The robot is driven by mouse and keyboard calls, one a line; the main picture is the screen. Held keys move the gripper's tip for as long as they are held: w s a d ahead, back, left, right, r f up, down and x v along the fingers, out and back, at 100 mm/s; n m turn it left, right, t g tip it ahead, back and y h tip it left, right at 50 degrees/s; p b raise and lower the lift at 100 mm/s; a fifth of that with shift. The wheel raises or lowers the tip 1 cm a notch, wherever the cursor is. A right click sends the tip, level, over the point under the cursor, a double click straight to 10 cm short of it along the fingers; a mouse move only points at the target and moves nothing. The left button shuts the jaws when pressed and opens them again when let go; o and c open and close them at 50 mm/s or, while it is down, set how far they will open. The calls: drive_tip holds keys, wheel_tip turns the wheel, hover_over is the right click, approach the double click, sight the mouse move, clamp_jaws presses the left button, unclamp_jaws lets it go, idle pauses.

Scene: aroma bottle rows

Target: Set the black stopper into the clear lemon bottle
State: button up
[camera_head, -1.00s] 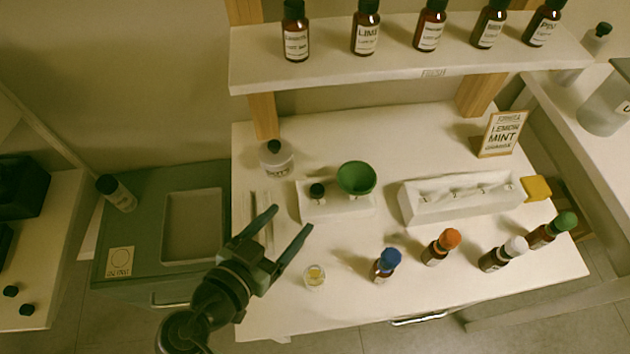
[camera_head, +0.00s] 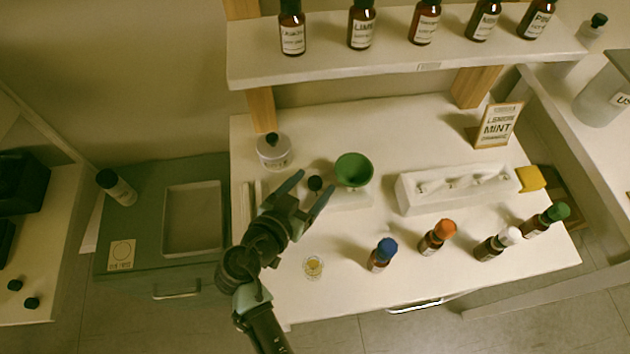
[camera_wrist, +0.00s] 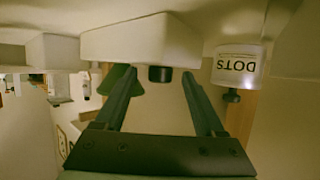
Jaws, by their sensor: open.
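The black stopper (camera_head: 315,183) stands on a small white stand (camera_head: 350,198), left of a green funnel (camera_head: 354,169). My gripper (camera_head: 316,179) is open, its fingertips on either side of the stopper in the head view. In the wrist view, which is upside down, the stopper (camera_wrist: 160,74) shows between the open fingertips (camera_wrist: 156,76); I cannot tell whether it is fully between them. Nothing is held. A small clear bottle (camera_head: 313,266) with yellowish contents, likely the lemon bottle, stands on the table near its front edge, right of my arm.
A white jar (camera_head: 273,151) with a black knob stands behind and left; it reads DOTS in the wrist view (camera_wrist: 237,68). Several capped brown bottles, one blue-capped (camera_head: 381,255), stand front right. A white rack (camera_head: 450,193) lies behind them. A bottle shelf (camera_head: 400,62) spans the back.

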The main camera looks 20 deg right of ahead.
clamp_jaws()
drive_tip(key=shift+r, duration=0.1)
